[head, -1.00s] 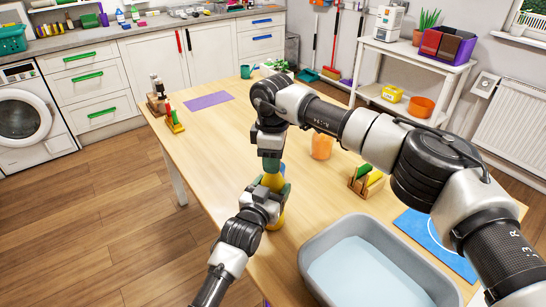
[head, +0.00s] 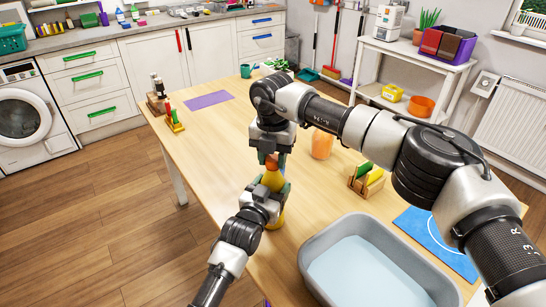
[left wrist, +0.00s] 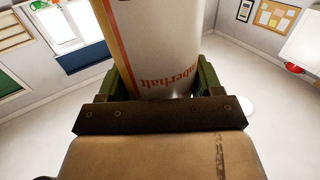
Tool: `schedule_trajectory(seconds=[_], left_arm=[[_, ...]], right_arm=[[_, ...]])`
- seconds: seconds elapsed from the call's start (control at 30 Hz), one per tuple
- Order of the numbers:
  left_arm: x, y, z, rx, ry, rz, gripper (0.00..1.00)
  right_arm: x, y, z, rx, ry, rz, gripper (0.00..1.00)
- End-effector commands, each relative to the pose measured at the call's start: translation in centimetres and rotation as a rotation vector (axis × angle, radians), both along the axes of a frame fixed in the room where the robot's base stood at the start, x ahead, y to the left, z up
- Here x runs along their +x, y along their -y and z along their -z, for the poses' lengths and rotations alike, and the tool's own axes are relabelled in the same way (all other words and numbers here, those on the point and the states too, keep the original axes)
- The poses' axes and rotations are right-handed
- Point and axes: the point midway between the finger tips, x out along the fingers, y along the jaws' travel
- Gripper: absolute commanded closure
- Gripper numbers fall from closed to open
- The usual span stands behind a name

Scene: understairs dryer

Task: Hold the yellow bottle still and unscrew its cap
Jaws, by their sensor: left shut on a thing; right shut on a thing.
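The yellow bottle (head: 273,180) stands upright near the table's front left edge. My left gripper (head: 269,201) is shut around its body from the front. In the left wrist view, the bottle (left wrist: 165,50) fills the space between the green fingers and shows a pale label with red lettering. My right gripper (head: 271,156) points down from above and is shut on the reddish-brown cap (head: 271,162) at the bottle's top. I cannot tell whether the cap is still touching the neck. The bottle's lower part is partly hidden by my left gripper.
A grey basin (head: 312,262) of water stands close to the right of the bottle. An orange container (head: 321,146) and a wooden holder with green and yellow items (head: 367,181) stand behind. A purple mat (head: 208,100) lies farther back. The table's left middle is clear.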

Motion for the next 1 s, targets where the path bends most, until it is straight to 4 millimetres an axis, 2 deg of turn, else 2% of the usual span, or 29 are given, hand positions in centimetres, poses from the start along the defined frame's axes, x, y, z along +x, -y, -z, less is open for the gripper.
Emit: schedule_trajectory(seconds=[1.0], left_arm=[[-0.04, 0.05, 0.05, 0.002, 0.000, 0.001, 1.00]], right_arm=[[0.00, 0.06, -0.20, -0.002, 0.002, -2.393, 0.92]])
